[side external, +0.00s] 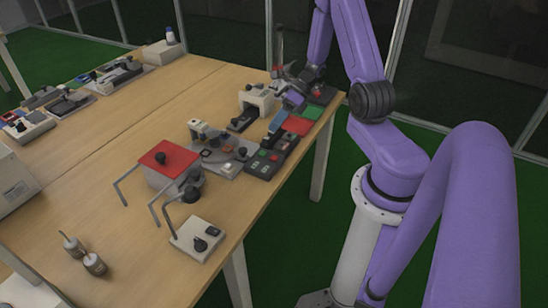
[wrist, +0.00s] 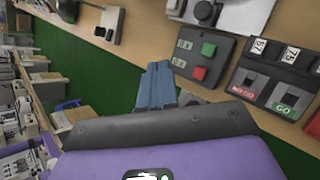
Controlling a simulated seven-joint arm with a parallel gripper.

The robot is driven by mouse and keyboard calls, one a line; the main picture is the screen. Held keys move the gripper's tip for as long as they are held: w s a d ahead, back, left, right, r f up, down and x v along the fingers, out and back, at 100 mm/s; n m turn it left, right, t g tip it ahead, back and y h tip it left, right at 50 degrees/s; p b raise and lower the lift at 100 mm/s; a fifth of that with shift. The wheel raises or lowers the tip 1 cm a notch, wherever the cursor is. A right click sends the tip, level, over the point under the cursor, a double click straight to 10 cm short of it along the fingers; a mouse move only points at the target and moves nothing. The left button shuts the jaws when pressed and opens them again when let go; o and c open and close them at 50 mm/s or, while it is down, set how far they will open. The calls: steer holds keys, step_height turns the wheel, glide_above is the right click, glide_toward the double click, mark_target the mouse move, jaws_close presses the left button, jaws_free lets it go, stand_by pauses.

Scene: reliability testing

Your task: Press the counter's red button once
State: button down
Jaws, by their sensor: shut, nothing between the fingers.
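A dark counter unit (wrist: 275,78) with white number wheels, a red NO GO area (wrist: 242,92) and a green GO area (wrist: 284,108) is at the right of the wrist view. Left of it is a dark box (wrist: 217,50) with a green button (wrist: 208,49) and a red button (wrist: 199,72). In the side view a dark unit (side external: 265,163) with red and green parts lies near the table's right edge. My gripper (wrist: 158,68) has blue fingers, shut and empty, left of the box and apart from both units. It also shows above the units in the side view (side external: 272,131).
A red mat (side external: 297,125) and a green mat (side external: 312,112) lie beyond the units. A grey fixture (side external: 220,158) and a red-topped block (side external: 164,156) stand to their left. The wooden table (side external: 110,195) has bare room at the middle left.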

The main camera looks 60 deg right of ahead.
mark_target(276, 156)
steer(key=shift+f, duration=4.4)
steer(key=shift+f, duration=0.1)
steer(key=shift+f, duration=0.35)
steer(key=shift+f, duration=0.4)
steer(key=shift+r, duration=0.85)
steer(key=shift+r, duration=2.5)
